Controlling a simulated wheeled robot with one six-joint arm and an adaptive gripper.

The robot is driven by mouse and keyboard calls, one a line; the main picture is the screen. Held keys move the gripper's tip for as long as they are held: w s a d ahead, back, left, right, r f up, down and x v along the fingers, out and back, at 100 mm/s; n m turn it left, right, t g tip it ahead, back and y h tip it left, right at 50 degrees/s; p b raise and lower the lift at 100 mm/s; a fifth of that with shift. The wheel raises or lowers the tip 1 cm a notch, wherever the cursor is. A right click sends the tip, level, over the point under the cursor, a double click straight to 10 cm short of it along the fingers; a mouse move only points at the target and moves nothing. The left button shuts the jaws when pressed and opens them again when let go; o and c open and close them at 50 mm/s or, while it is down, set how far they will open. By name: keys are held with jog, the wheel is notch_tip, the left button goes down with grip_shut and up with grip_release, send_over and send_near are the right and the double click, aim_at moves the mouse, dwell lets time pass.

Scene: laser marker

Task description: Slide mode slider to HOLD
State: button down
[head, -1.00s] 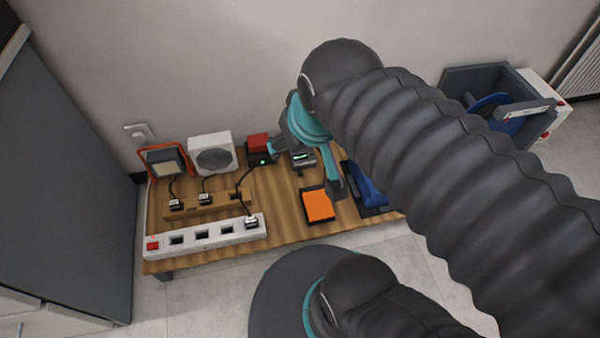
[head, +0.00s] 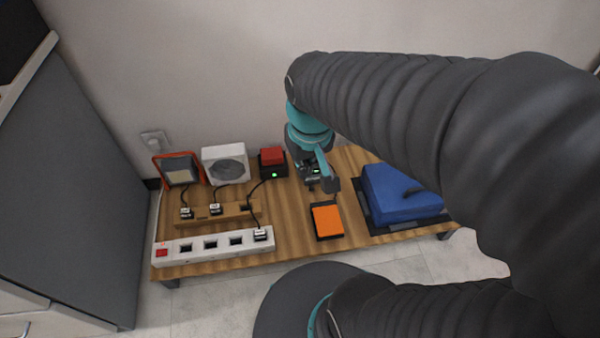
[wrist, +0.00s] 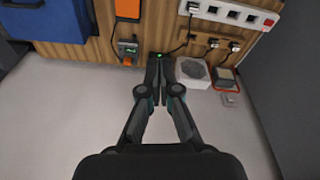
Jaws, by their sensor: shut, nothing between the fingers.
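A small dark device with a lit green display (head: 315,171) stands on the wooden bench, partly hidden by my arm. In the wrist view the same device (wrist: 128,48) is left of my fingertips, apart from them in the picture. I cannot make out a mode slider or any HOLD marking at this size. My gripper (wrist: 162,58) is shut and empty, its fingertips over the black box with a green light. Its fingers are hard to pick out in the head view, where my arm hangs over the device.
A red-topped black box (head: 273,163) with a green light is left of the device. An orange pad (head: 327,220) lies in front, and a blue block (head: 400,194) is to the right. A white power strip (head: 200,247), a fan box (head: 225,164) and cables fill the left.

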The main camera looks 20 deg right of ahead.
aim_at(311, 187)
jog(key=w+d+f+n+g+h, duration=0.15)
jog(key=w+f+n, duration=0.3)
jog(key=f, duration=0.55)
jog(key=w+d+f+n+g, duration=0.25)
jog(key=w+f, duration=0.35)
jog(key=f, duration=0.3)
jog(key=w+d+f+n+g+h, duration=0.1)
jog(key=w+f+n, duration=0.35)
jog(key=f, duration=0.55)
jog(key=w+f+n+t, duration=0.2)
jog(key=w+n+t, duration=0.1)
jog(key=w+n, duration=0.4)
jog(key=shift+w+a+f+p, duration=0.15)
jog(key=shift+w+a+p, duration=0.1)
jog(key=shift+p, duration=0.15)
jog(key=shift+d+f+y, duration=0.1)
jog(key=shift+y, duration=0.15)
jog(key=f, duration=0.3)
jog(key=d+f+b, duration=0.1)
jog(key=f, duration=0.5)
jog(key=shift+d+f+b, duration=0.15)
jog(key=shift+d+b, duration=0.2)
jog(key=shift+b, duration=0.05)
jog(key=d, duration=0.1)
jog(key=d+f, duration=0.1)
jog(key=shift+w+d+f, duration=0.1)
jog(key=shift+d+f, duration=0.2)
jog(key=shift+d, duration=0.05)
jog(key=shift+d+f, duration=0.25)
jog(key=shift+d, duration=0.25)
